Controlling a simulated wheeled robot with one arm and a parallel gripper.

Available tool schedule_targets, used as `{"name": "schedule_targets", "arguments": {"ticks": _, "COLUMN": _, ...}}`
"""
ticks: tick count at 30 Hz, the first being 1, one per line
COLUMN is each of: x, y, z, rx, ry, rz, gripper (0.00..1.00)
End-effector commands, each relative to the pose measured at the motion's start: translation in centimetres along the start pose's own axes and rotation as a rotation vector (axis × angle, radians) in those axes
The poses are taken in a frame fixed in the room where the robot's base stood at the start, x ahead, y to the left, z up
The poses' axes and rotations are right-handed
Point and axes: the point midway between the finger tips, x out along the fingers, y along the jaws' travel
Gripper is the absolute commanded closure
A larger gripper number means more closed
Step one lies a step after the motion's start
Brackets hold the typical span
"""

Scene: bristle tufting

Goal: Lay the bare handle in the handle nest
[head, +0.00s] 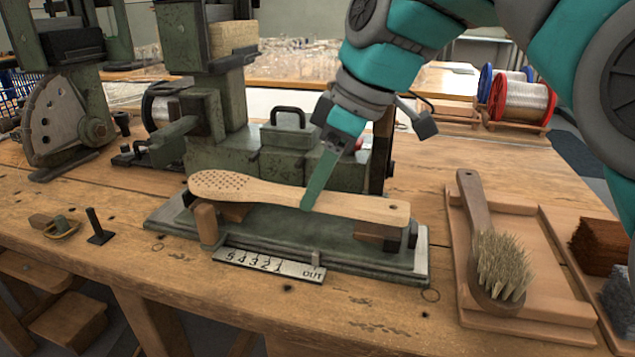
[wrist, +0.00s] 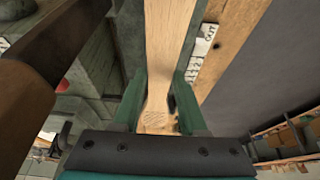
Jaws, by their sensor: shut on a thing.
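The bare handle (head: 290,198) is pale wood with a drilled, rounded head at the left and a small hole near its right end. It lies lengthwise over the handle nest (head: 285,235), a green bed with wooden blocks and an upright wooden peg (head: 207,224) at its left front. My gripper (head: 308,200) is shut on the handle's middle from above. In the wrist view the green fingers of my gripper (wrist: 160,108) flank the handle (wrist: 170,50). The handle is at or just above the blocks; I cannot tell whether it touches them.
A numbered scale (head: 268,264) runs along the nest's front edge. The green machine (head: 225,130) stands close behind. A finished brush (head: 490,245) lies in a wooden tray (head: 530,320) at the right. Hand tools (head: 98,228) lie at the left. The bench front is clear.

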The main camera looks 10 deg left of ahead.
Motion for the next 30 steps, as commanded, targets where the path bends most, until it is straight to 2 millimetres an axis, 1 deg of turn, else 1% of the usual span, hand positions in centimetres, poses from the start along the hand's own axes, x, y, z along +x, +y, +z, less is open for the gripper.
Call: {"name": "schedule_targets", "arguments": {"ticks": 30, "x": 1.3, "y": 0.0, "z": 0.6, "rx": 0.000, "ry": 0.000, "rz": 0.000, "gripper": 1.00}}
